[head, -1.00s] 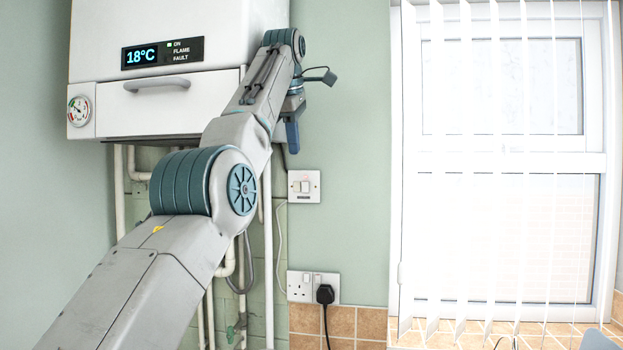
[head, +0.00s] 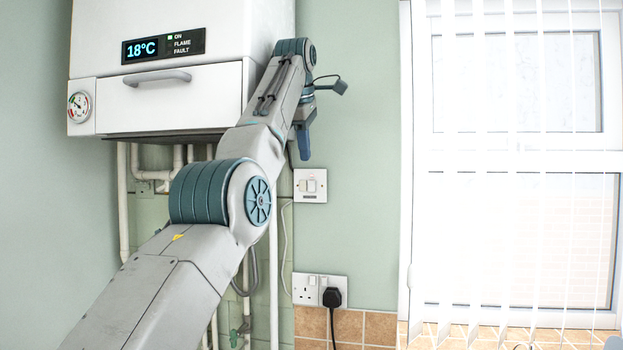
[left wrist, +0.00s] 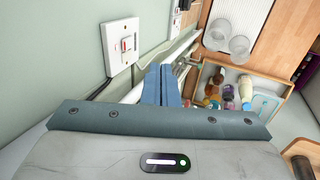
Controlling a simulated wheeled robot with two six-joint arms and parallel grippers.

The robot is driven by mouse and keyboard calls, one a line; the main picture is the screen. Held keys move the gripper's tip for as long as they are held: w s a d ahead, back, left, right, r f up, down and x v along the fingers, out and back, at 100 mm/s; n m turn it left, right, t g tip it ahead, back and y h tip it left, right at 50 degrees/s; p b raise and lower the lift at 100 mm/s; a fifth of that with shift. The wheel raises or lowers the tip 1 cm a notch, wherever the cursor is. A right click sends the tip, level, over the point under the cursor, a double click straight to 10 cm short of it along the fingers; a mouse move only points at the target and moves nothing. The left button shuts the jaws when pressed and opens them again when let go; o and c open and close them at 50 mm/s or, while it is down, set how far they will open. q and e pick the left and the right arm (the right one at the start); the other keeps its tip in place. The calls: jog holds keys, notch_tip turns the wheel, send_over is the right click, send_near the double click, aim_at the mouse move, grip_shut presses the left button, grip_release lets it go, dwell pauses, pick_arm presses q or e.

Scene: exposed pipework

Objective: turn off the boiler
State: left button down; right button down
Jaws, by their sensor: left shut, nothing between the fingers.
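The boiler (head: 168,100) is a white wall unit at the upper left of the head view. Its display (head: 163,47) reads 18°C, with a green light beside ON. A white wall switch (head: 310,185) with a small red mark is on the wall right of the pipes. It also shows in the left wrist view (left wrist: 124,44), at the upper left. My left gripper (head: 304,146) has blue fingers pointing down, just above the switch in the head view. In the left wrist view the shut, empty fingers (left wrist: 161,85) are right of and below the switch, apart from it. My right gripper is not shown.
A double socket (head: 319,290) with a black plug is below the switch. White pipes (head: 273,290) run under the boiler. A window with blinds (head: 510,170) is at the right. The left wrist view shows jars and bottles (left wrist: 228,95) in a wooden compartment and two glasses (left wrist: 228,37).

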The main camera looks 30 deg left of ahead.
aim_at(312, 172)
pick_arm(q)
jog(key=w+f+p, duration=0.1)
jog(key=f, duration=0.1)
jog(key=w+a+f+p, duration=0.1)
jog(key=w+p, duration=0.1)
jog(key=w+f+p, duration=0.2)
jog(key=shift+w+a+f, duration=0.1)
jog(key=shift+a+f, duration=0.15)
jog(key=shift+f, duration=0.05)
jog(key=shift+w+a+f+p, duration=0.1)
jog(key=shift+w+f+p, duration=0.05)
jog(key=shift+w+p, duration=0.35)
jog(key=shift+w+a+f+p, duration=0.1)
jog(key=shift+w+p, duration=0.3)
jog(key=shift+p, duration=0.2)
jog(key=shift+w+a+r, duration=0.1)
jog(key=shift+w+r, duration=0.05)
jog(key=shift+w, duration=0.1)
